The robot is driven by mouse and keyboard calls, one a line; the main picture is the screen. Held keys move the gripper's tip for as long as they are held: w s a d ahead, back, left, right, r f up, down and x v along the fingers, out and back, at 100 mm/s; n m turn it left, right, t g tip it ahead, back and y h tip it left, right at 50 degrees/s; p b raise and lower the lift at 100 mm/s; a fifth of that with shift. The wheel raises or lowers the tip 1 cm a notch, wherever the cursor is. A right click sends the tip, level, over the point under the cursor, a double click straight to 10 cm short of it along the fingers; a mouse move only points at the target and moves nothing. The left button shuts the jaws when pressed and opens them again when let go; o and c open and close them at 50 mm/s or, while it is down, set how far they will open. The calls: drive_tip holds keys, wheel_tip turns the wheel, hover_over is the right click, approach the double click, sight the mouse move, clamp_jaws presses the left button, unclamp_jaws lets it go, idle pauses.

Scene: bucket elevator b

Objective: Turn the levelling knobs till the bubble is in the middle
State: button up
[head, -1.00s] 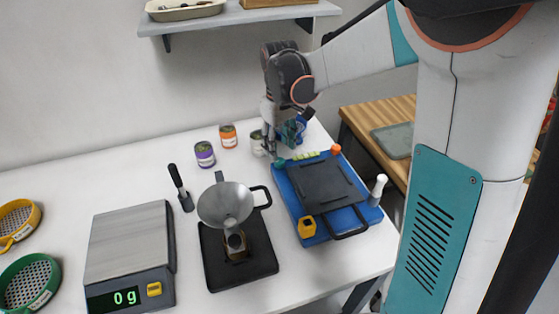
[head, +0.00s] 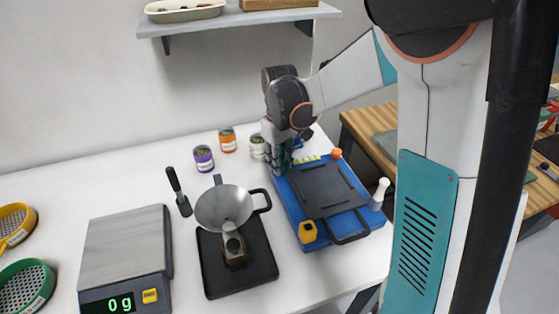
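A blue base (head: 293,209) with a dark plate (head: 322,188) lies on the right of the white table. An orange knob (head: 336,153) is at its back right corner. A small yellow-green level vial (head: 307,160) lies along its back edge; the bubble is too small to make out. My gripper (head: 279,168) points down at the back left corner of the base. Its fingers cover the spot where a teal knob showed before, so I cannot tell whether they touch or grip it.
A funnel (head: 224,208) over a black tray (head: 213,273), a scale reading 0 g (head: 126,260) and several small cans (head: 203,158) stand left. A shelf (head: 240,17) hangs above.

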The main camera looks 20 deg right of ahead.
drive_tip(key=shift+n, duration=0.8)
drive_tip(key=o, duration=1.1)
drive_tip(key=shift+r, duration=0.1)
wheel_tip(320, 180, up, 12)
drive_tip(key=shift+f, duration=0.1)
drive_tip(key=s+m+t, duration=0.2)
drive_tip(key=s, duration=0.5)
drive_tip(key=s+m+t, duration=0.2)
drive_tip(key=s, duration=0.5)
drive_tip(key=s+m+t, duration=0.2)
drive_tip(key=s+t, duration=0.1)
drive_tip(key=s, duration=0.4)
drive_tip(key=shift+s+r, duration=0.15)
drive_tip(key=shift+r, duration=0.05)
